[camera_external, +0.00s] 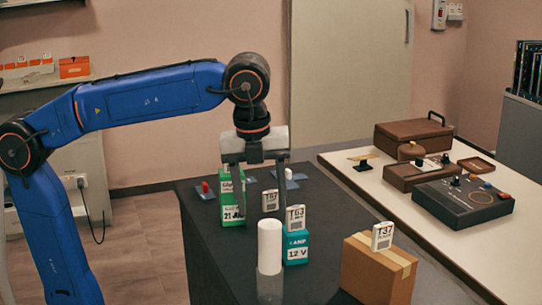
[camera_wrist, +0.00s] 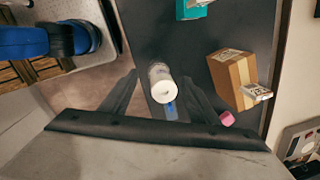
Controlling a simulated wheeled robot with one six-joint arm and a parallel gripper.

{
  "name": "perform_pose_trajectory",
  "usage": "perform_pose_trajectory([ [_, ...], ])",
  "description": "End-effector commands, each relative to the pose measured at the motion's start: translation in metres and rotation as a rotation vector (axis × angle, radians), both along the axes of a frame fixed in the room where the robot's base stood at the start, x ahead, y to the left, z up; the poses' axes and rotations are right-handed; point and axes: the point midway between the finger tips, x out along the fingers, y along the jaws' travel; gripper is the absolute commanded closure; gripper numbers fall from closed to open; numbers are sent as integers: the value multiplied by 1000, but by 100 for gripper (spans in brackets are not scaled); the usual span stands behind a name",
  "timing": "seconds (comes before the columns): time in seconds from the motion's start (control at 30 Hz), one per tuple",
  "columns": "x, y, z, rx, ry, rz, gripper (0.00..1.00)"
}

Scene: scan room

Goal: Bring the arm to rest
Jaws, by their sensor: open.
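My blue arm reaches in from the left in the external view. My gripper (camera_external: 258,178) points down above the dark table (camera_external: 205,262), its two fingers apart with nothing held between them. In the wrist view my gripper (camera_wrist: 160,78) also shows spread fingers. A white cylinder (camera_external: 269,243) stands upright on the table below the gripper. In the wrist view the white cylinder (camera_wrist: 160,82) appears between the fingers, but the external view shows it lower down.
A green box (camera_external: 232,205) and a teal 12 V box (camera_external: 296,248) stand near the gripper. A cardboard box (camera_external: 375,272) with a T37 tag (camera_external: 382,236) is at the front right. A pale side table (camera_external: 455,258) holds brown cases and a dark control box (camera_external: 463,203).

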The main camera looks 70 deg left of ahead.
Motion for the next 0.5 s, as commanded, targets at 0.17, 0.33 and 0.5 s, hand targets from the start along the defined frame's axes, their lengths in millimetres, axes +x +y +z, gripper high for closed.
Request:
perform_pose_trajectory([
  [0.17,-24,40,-36,-54,-67,315,45],
  [0.33,-55,75,-85,-137,-113,675,45],
  [0.5,-89,104,-138,-234,-154,1036,45],
])
